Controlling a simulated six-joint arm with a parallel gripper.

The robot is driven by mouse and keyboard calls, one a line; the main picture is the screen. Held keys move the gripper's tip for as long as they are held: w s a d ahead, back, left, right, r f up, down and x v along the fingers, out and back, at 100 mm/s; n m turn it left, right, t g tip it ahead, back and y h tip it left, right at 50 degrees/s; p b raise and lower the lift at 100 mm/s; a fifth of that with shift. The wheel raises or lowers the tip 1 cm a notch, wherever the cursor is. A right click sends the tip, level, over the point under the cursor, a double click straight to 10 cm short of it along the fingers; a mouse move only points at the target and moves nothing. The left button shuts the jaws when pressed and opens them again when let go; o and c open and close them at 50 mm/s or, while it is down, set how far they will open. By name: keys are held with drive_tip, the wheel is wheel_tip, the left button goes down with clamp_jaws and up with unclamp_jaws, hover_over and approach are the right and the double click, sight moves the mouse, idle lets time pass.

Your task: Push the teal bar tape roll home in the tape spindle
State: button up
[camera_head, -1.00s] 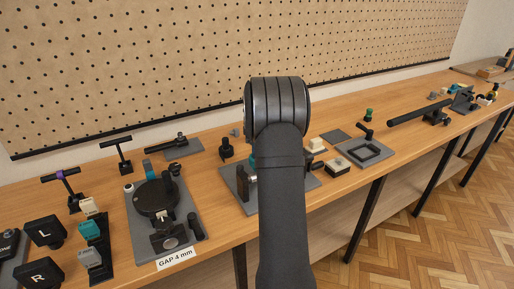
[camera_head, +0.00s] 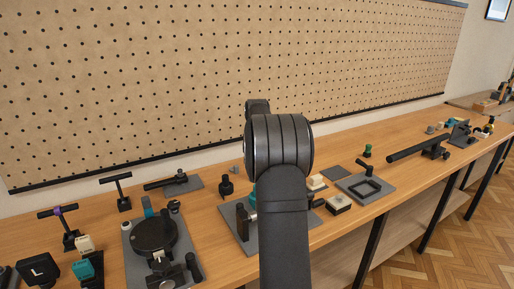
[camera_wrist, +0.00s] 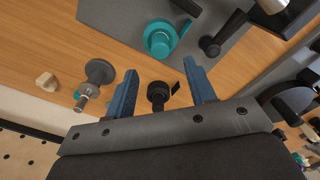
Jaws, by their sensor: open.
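My gripper (camera_wrist: 163,87) shows in the wrist view with two blue fingers spread apart and nothing held between them. A teal round piece (camera_wrist: 160,38), which looks like the bar tape roll, sits on a grey plate (camera_wrist: 215,62) beyond the fingertips, apart from them. Whether it is fully seated on a spindle cannot be told. In the head view a bit of teal (camera_head: 252,198) shows on the grey plate (camera_head: 240,238), partly hidden by my arm. The gripper itself is hidden behind my arm there.
A black knob (camera_wrist: 158,95) lies in the view between the fingers, below them on the bench. A grey round-headed piece (camera_wrist: 100,70) is left of them. A black lever (camera_wrist: 222,36) stands near the teal piece.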

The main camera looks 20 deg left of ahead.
wheel_tip(320, 180, up, 9)
drive_tip(key=shift+r, duration=0.2)
idle(0.3)
wheel_tip(320, 180, down, 17)
drive_tip(key=shift+f, duration=0.2)
drive_tip(key=shift+r, duration=0.1)
idle(0.3)
wheel_tip(320, 180, up, 17)
wheel_tip(320, 180, down, 17)
drive_tip(key=shift+r, duration=0.15)
wheel_tip(320, 180, up, 7)
drive_tip(key=shift+r, duration=0.2)
idle(0.7)
